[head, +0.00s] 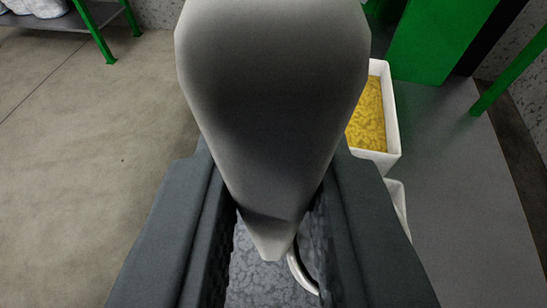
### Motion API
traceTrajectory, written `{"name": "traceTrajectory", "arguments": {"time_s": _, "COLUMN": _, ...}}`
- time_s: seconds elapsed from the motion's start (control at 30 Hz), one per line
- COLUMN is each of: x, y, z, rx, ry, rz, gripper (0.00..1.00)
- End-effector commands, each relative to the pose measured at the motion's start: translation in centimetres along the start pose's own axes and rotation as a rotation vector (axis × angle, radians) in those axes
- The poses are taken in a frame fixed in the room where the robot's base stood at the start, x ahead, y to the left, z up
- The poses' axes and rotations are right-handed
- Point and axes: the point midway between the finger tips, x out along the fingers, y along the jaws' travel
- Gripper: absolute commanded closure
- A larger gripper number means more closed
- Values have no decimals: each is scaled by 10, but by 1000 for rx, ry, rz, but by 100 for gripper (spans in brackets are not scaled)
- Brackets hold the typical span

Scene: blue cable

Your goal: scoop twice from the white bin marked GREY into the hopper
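My gripper (275,215) points away from the camera, with its two dark fingers on either side of a pale grey scoop (275,90). The scoop's broad rounded body rises above the fingers and fills the upper middle of the head view. Its narrow end sits between the fingers, which appear shut on it. Grey granules (262,280) show below, through the gap between the fingers. The bin around them is mostly hidden, and no GREY marking shows. A pale curved piece (302,274) shows beside the granules; what it belongs to is unclear. I cannot make out the hopper.
A white bin (393,135) of yellow granules stands right of the scoop. Part of another white rim (398,205) shows nearer, behind my right finger. A green structure (440,40) stands at the back right. A green-legged shelf (95,30) is at upper left. Floor at left is clear.

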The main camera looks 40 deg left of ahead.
Motion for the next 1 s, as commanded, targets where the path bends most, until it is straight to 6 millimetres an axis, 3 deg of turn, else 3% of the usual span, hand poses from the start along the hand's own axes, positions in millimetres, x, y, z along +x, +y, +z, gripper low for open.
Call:
{"name": "traceTrajectory", "arguments": {"time_s": 0.6, "x": 0, "y": 4, "z": -49, "rx": 12, "ry": -73, "rz": -7, "gripper": 100}}
{"name": "traceTrajectory", "arguments": {"time_s": 1.0, "x": -1, "y": 5, "z": -62, "rx": 18, "ry": -94, "rz": -7, "gripper": 100}}
